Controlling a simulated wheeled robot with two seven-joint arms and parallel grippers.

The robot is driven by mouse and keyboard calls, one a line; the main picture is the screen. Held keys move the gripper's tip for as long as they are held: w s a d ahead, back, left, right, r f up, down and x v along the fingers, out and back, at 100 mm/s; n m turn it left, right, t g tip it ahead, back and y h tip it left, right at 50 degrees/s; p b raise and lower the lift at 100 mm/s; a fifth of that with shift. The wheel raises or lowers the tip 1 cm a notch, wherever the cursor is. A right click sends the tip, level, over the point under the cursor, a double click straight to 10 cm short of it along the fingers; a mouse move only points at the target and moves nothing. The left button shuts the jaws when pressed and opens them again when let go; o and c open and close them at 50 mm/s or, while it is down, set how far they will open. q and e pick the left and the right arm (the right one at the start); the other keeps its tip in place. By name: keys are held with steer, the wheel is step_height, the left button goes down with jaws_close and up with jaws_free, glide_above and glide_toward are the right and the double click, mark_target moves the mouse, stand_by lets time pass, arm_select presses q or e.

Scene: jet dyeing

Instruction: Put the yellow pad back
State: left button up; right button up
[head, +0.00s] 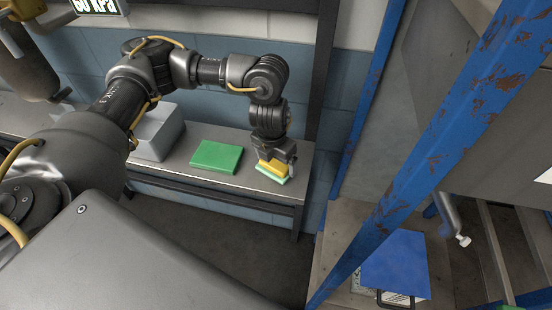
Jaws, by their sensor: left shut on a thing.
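The yellow pad (272,167) shows near the right end of the grey bench (185,178). My left gripper (278,160) points down over it and is shut on it. Directly under the yellow pad lies a thin light-green piece (273,177); I cannot tell whether the two touch the bench together or are slightly above it. The fingers partly hide the top of the pad. My right gripper is not in view.
A green block (216,157) lies on the bench to the left of the gripper. A grey box (158,133) stands further left. A rusty blue frame post (420,150) rises to the right. A blue panel (396,262) lies low at the right.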

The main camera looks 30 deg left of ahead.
arm_select(q)
steer(key=shift+f, duration=0.15)
steer(key=shift+f, duration=0.2)
steer(key=o, duration=0.6)
steer(key=shift+r, duration=0.1)
